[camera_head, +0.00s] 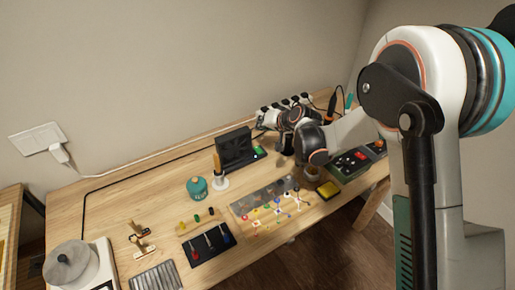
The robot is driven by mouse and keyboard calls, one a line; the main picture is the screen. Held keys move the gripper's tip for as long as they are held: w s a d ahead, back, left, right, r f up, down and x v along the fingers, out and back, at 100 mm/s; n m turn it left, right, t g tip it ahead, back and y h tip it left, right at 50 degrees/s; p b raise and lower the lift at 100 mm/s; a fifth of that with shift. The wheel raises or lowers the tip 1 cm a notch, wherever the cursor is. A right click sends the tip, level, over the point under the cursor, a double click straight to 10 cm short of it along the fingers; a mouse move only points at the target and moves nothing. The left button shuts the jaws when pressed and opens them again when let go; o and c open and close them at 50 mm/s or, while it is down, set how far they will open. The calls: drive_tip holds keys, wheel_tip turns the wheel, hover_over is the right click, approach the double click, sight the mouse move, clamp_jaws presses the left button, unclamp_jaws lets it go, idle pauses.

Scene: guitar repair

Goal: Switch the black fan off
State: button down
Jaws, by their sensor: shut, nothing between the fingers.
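The black fan (235,148) stands upright at the back of the wooden workbench, a square dark unit facing the room. A small dark box with a green switch (260,151) sits at its right foot. My arm reaches in from the right over the bench. My gripper (284,147) is small and dark here, just right of the green switch, pointing down with its fingers shut and empty. A gap seems to show between it and the switch. The fingertips are partly hidden by my own wrist, and whether they touch the bench is unclear.
A parts tray (262,196) and a dark green panel (350,163) lie nearer. The bench's left back is clear except for a cable.

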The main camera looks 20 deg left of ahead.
sight(259, 147)
drive_tip(key=shift+f, duration=0.1)
drive_tip(key=shift+w+a+f+b, duration=0.15)
drive_tip(key=shift+f+b, duration=0.7)
drive_tip(key=shift+f, duration=0.6)
drive_tip(key=shift+w+a+f+b, duration=0.1)
drive_tip(key=shift+a+f+b, duration=0.1)
drive_tip(key=shift+f+b, duration=0.95)
drive_tip(key=shift+w+a+f+b, duration=0.15)
drive_tip(key=shift+f+b, duration=0.4)
drive_tip(key=shift+f, duration=1.15)
drive_tip(key=shift+f+b, duration=0.35)
drive_tip(key=shift+b, duration=0.05)
drive_tip(key=shift+f+b, duration=0.3)
drive_tip(key=shift+f, duration=0.05)
drive_tip(key=shift+r+p, duration=0.35)
drive_tip(key=shift+r, duration=0.45)
drive_tip(key=shift+r, duration=0.1)
